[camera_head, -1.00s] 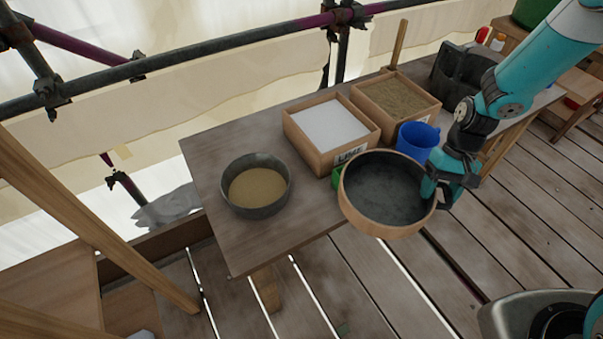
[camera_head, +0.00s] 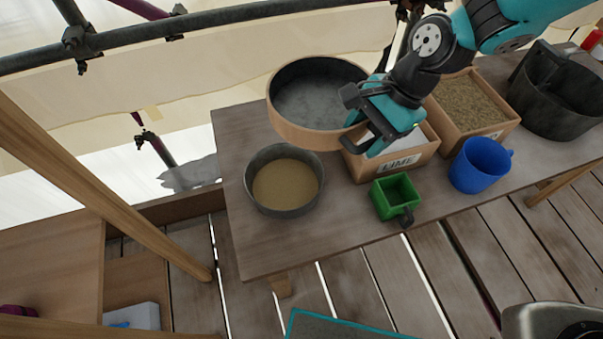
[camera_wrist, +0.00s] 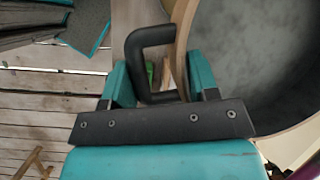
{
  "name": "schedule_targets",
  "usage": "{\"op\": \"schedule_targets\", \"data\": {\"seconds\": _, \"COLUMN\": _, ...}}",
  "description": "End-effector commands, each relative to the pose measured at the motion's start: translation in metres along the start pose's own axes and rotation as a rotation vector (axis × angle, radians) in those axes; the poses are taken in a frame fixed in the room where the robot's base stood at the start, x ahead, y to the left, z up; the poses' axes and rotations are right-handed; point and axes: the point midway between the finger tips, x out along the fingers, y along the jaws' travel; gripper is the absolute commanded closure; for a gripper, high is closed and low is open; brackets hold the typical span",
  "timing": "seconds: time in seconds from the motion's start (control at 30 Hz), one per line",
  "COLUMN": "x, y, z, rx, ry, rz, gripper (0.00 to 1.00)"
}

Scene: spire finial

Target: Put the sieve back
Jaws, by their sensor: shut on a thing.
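The sieve (camera_head: 318,98) is a round wooden hoop with a grey mesh bottom and a dark handle. My gripper (camera_head: 372,122) is shut on it at its right side and holds it raised over the back of the table, above and behind the grey bowl of sand (camera_head: 284,180). In the wrist view the sieve's rim and mesh (camera_wrist: 262,60) fill the right side, and my gripper (camera_wrist: 160,85) has the dark handle (camera_wrist: 140,50) between its fingers. The sieve and gripper hide part of the lime box (camera_head: 400,160).
A green square scoop (camera_head: 396,197) and a blue mug (camera_head: 480,165) stand along the table's (camera_head: 300,240) front. A box of sand (camera_head: 470,103) and a black bucket (camera_head: 562,92) stand at the right. A scaffold pipe (camera_head: 200,22) runs behind. The table's front left is clear.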

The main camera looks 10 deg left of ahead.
Motion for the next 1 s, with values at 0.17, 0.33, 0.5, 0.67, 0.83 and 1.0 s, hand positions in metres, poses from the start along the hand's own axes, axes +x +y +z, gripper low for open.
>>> {"op": "schedule_targets", "data": {"seconds": 0.17, "x": 0.007, "y": -0.017, "z": 0.09, "rx": 0.148, "ry": 0.027, "rz": -0.065, "gripper": 0.83}}
{"op": "schedule_targets", "data": {"seconds": 0.33, "x": 0.008, "y": -0.018, "z": 0.126, "rx": 0.227, "ry": 0.04, "rz": -0.09, "gripper": 0.83}}
{"op": "schedule_targets", "data": {"seconds": 0.5, "x": 0.028, "y": -0.013, "z": 0.123, "rx": 0.252, "ry": 0.045, "rz": -0.088, "gripper": 0.83}}
{"op": "schedule_targets", "data": {"seconds": 0.67, "x": 0.068, "y": -0.005, "z": 0.105, "rx": 0.252, "ry": 0.045, "rz": -0.086, "gripper": 0.83}}
{"op": "schedule_targets", "data": {"seconds": 0.83, "x": 0.112, "y": 0.003, "z": 0.087, "rx": 0.252, "ry": 0.045, "rz": -0.086, "gripper": 0.83}}
{"op": "schedule_targets", "data": {"seconds": 1.0, "x": 0.143, "y": 0.008, "z": 0.074, "rx": 0.25, "ry": 0.044, "rz": -0.091, "gripper": 0.83}}
